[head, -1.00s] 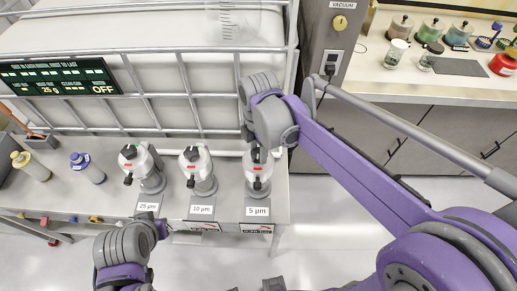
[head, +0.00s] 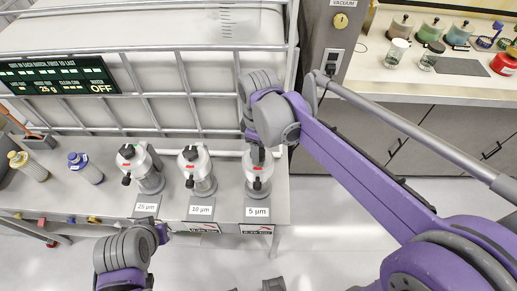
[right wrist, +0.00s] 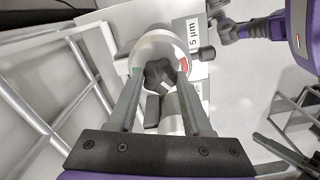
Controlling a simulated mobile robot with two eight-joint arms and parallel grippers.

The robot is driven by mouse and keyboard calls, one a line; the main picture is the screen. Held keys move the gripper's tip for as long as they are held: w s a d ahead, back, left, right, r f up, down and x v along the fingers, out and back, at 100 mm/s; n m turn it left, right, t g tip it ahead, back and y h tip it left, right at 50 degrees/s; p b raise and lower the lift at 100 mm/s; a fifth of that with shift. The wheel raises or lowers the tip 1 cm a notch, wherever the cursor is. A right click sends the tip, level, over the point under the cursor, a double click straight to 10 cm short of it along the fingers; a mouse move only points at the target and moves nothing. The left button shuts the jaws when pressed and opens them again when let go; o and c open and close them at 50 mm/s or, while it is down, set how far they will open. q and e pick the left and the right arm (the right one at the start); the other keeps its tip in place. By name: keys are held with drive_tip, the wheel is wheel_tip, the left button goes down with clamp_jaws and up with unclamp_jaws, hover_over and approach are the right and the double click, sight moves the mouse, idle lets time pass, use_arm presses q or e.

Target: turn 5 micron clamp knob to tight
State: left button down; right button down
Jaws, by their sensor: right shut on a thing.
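The 5 micron housing (head: 257,171) is the rightmost of three white-topped grey units on the bench, behind the "5 µm" label (head: 257,212). A red mark shows on its front. In the right wrist view its dark lobed clamp knob (right wrist: 160,76) sits between the two fingers of my right gripper (right wrist: 160,88). The gripper is shut on the knob. In the head view my right gripper (head: 257,152) comes down on the housing from above and hides the knob. My left forearm shows at the bottom left of the head view; its fingers are not visible.
The 10 µm unit (head: 198,170) and the 25 µm unit (head: 141,168) stand to the left. A caged white tank (head: 150,40) rises behind the bench. A display (head: 60,77) reads OFF. Open floor (head: 340,215) lies to the right.

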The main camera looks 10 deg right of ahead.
drive_tip(key=m, duration=1.2)
drive_tip(key=shift+a+m+b, duration=0.1)
drive_tip(key=shift+m+b, duration=0.2)
drive_tip(key=shift+m, duration=0.1)
drive_tip(key=m, duration=1.2)
drive_tip(key=shift+m, duration=0.3)
drive_tip(key=shift+c, duration=1.6)
unclamp_jaws()
wheel_tip(320, 180, up, 11)
